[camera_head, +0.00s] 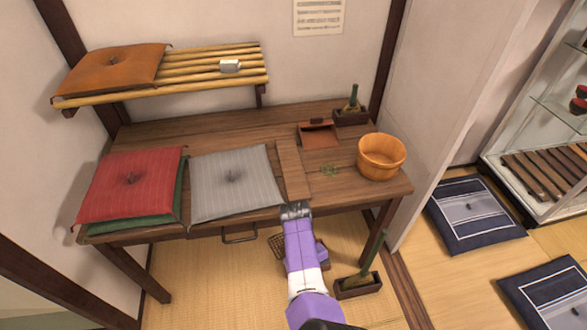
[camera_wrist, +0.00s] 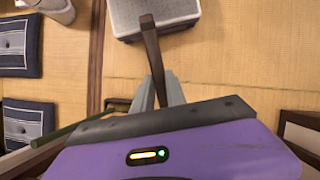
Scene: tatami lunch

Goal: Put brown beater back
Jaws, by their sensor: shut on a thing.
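In the wrist view my gripper (camera_wrist: 165,92) is shut on a narrow dark brown piece (camera_wrist: 152,55), which I take to be the brown beater. It sticks out past the fingers, with tatami floor behind it. In the head view my gripper (camera_head: 295,211) is at the front edge of the wooden table (camera_head: 225,125), and the held piece cannot be told clearly. A flat brown board (camera_head: 292,170) shows just beyond it, right of the grey cushion. Brown latticework (camera_head: 277,245) shows partly behind my arm.
A green-handled tool stands in a dark holder (camera_head: 358,287) on the floor; another holder (camera_head: 350,117) is on the table. A wooden tub (camera_head: 381,157), an open brown box (camera_head: 318,135), a grey cushion (camera_head: 235,183) and a red cushion (camera_head: 130,183) occupy the tabletop. Blue cushions (camera_head: 475,215) lie right.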

